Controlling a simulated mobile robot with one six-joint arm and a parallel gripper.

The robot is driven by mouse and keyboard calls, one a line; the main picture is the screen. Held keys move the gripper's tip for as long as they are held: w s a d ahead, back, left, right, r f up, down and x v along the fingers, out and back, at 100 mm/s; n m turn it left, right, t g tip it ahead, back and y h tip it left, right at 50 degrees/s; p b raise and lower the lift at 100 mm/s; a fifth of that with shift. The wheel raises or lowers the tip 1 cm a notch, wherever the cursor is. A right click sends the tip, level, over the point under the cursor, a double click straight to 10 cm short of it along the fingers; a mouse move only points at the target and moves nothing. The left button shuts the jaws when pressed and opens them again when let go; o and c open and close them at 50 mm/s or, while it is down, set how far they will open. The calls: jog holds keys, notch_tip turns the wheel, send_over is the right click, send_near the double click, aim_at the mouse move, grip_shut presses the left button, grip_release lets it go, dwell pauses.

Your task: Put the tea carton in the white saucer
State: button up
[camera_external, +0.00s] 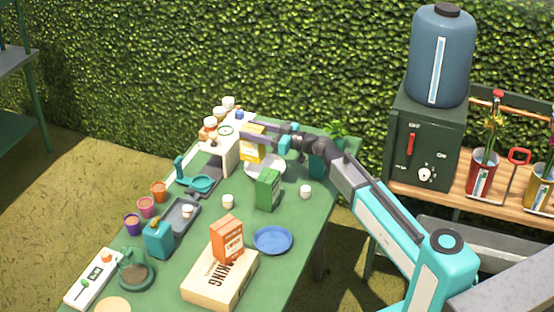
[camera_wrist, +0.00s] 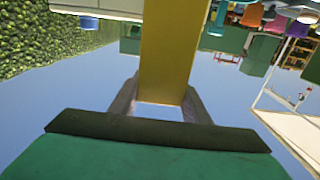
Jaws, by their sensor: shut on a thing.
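My gripper (camera_external: 256,130) is shut on a yellow carton (camera_external: 251,145) at the far end of the green table. In the wrist view the yellow carton (camera_wrist: 170,50) stands between the two grey fingers (camera_wrist: 160,105). The white saucer (camera_external: 266,170) lies just below and to the right of the carton in the outside view. The carton's lower end overlaps the saucer's back left rim in the picture; I cannot tell whether they touch. A green carton (camera_external: 268,189) stands in front of the saucer. An orange carton (camera_external: 227,239) stands on a cardboard box. Which carton holds tea is unreadable.
A white machine or stand (camera_external: 229,150) with jars on top is close left of the held carton. A potted plant (camera_external: 325,160) stands behind my arm.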

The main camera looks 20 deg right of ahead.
aim_at(261, 131)
jog(key=shift+f, duration=1.85)
jog(key=shift+f+b, duration=0.55)
jog(key=shift+b, duration=0.45)
jog(key=o, duration=1.3)
jog(key=shift+r+p, duration=0.4)
jog(key=shift+p, duration=0.25)
jog(key=shift+r+p, duration=0.3)
jog(key=shift+p, duration=0.3)
jog(key=b+v, duration=0.1)
jog(key=v, duration=0.2)
jog(key=shift+s+f, duration=0.1)
jog(key=shift+f, duration=0.1)
jog(key=shift+r, duration=3.55)
